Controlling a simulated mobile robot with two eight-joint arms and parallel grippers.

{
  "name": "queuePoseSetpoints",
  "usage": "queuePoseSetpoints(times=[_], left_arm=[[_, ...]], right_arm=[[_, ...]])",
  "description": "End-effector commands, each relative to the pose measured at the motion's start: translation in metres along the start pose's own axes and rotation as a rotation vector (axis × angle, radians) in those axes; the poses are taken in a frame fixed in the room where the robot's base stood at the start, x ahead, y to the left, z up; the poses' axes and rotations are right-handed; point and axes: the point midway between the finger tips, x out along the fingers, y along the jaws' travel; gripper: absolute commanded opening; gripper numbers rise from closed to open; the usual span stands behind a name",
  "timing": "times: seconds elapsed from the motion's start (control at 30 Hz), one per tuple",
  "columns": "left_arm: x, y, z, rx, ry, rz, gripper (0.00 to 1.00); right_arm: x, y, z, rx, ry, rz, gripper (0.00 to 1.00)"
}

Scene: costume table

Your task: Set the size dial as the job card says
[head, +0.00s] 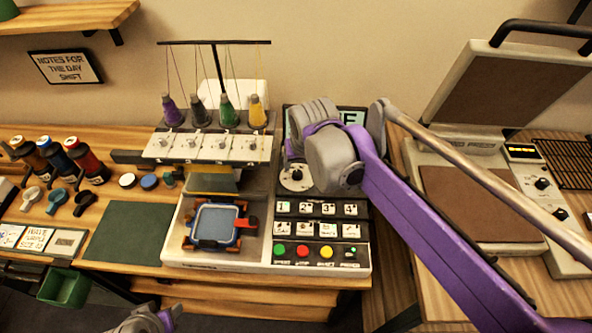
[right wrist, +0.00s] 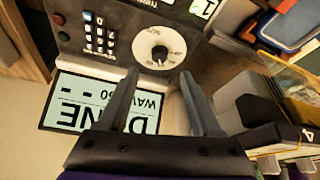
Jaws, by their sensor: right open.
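The size dial (right wrist: 159,48), a pale disc with a dark knob, shows in the right wrist view just beyond my fingertips. In the head view the dial (head: 296,178) is on the machine's control panel, partly covered by my right wrist. My right gripper (right wrist: 161,78) is open and empty, its fingers apart and pointing at the dial; I see no contact. In the head view its fingers are hidden behind the wrist. A card (head: 38,238) at the left mentions wave and size; its number is too small to read surely. Only part of my left arm shows at the bottom edge.
A display (right wrist: 100,104) with large letters, partly hidden by a finger, sits beside the dial. Buttons (head: 302,251) fill the panel below it. The embroidery hoop (head: 215,219) and thread cones (head: 228,110) are to the left. A heat press (head: 455,190) stands at the right.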

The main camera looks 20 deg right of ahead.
Motion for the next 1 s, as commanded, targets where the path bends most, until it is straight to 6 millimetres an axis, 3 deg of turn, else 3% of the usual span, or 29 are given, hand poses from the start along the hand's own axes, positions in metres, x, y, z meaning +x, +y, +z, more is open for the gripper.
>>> queuePoseSetpoints(times=[0.2,0.4,0.8,1.0], left_arm=[[0.004,0.0,0.004,0.0,-0.003,0.0,0.5],[0.006,0.0,0.005,0.0,-0.004,0.0,0.5],[0.006,0.0,0.005,0.0,-0.004,0.0,0.5],[0.006,0.0,0.005,0.0,-0.004,0.0,0.5]], right_arm=[[0.044,0.0,0.0,0.0,0.0,0.0,0.66],[0.069,0.0,0.0,0.0,0.0,0.0,0.66],[0.076,0.0,0.0,0.0,0.0,0.0,0.66],[0.076,0.0,0.0,0.0,0.0,0.0,0.3]])
